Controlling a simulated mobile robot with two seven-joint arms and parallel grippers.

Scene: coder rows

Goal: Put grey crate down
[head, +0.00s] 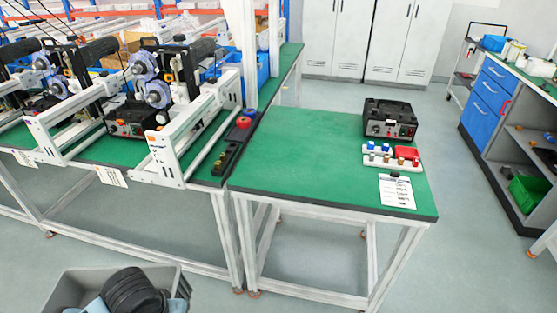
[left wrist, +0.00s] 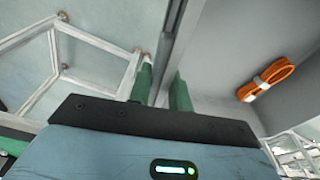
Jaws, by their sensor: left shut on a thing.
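The grey crate (head: 68,286) is at the bottom left of the head view, in front of the white-framed benches and cut off by the picture's lower edge. My left arm covers part of it. In the left wrist view, the green fingers of my left gripper (left wrist: 163,92) are shut on the wall of the crate (left wrist: 218,60), one on each side. An orange cable coil (left wrist: 266,80) with white bands lies inside the crate. The crate's underside is hidden. My right gripper is not in view.
A green-topped table (head: 300,155) stands ahead. A black device (head: 390,120), a white holder (head: 392,158) with coloured parts and a paper sheet (head: 397,191) occupy its right side; its left and middle are bare. A bench with machines (head: 150,95) adjoins it at left.

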